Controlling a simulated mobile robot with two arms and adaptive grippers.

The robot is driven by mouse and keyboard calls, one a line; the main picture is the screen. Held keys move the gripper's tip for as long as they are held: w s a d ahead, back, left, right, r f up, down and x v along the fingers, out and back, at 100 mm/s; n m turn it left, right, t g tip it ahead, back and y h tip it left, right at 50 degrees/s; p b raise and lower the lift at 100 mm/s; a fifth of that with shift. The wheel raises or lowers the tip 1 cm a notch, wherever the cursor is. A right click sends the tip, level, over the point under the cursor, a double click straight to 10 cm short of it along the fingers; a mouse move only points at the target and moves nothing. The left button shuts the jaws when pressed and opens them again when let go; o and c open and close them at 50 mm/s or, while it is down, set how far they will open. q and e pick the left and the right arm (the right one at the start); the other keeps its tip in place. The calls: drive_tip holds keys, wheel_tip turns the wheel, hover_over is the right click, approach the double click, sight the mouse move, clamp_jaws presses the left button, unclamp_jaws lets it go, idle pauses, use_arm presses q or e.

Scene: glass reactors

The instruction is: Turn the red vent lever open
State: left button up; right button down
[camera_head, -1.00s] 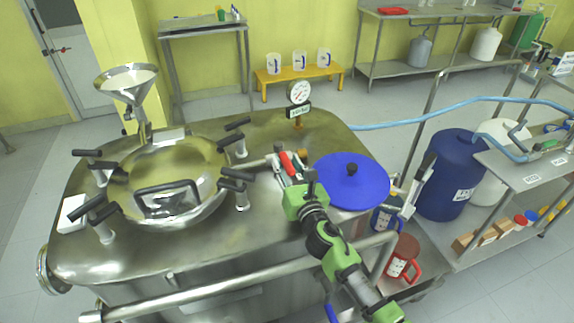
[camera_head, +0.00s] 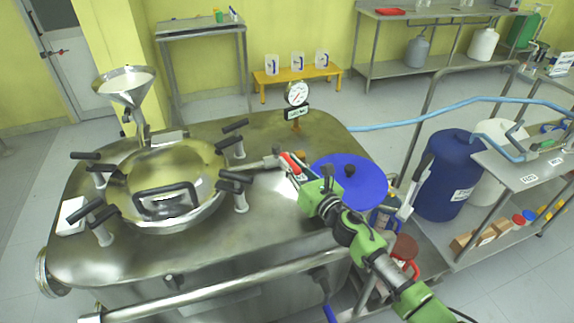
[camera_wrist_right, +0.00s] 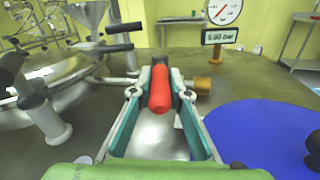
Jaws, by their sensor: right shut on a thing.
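The red vent lever (camera_head: 291,163) is on the steel reactor top (camera_head: 270,215), at the end of a short pipe right of the domed lid. In the right wrist view the red lever (camera_wrist_right: 160,88) lies between the two fingertips of my right gripper (camera_wrist_right: 160,92). In the head view my right gripper (camera_head: 296,168) reaches in from the lower right and is shut on the lever. The gripper hides part of the valve under the lever. My left gripper is not in view.
A domed lid (camera_head: 150,172) with several black-handled clamps stands left of the lever. A blue round lid (camera_head: 362,185) lies close on the right. A pressure gauge (camera_head: 297,94) stands behind. A blue hose (camera_head: 430,113) runs right.

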drive_tip(key=shift+w+d+y, duration=0.1)
drive_tip(key=shift+d+y, duration=0.05)
drive_tip(key=shift+y, duration=0.15)
drive_tip(key=c, duration=1.9)
unclamp_jaws()
drive_tip(key=v, duration=1.2)
drive_tip(key=shift+r, duration=0.15)
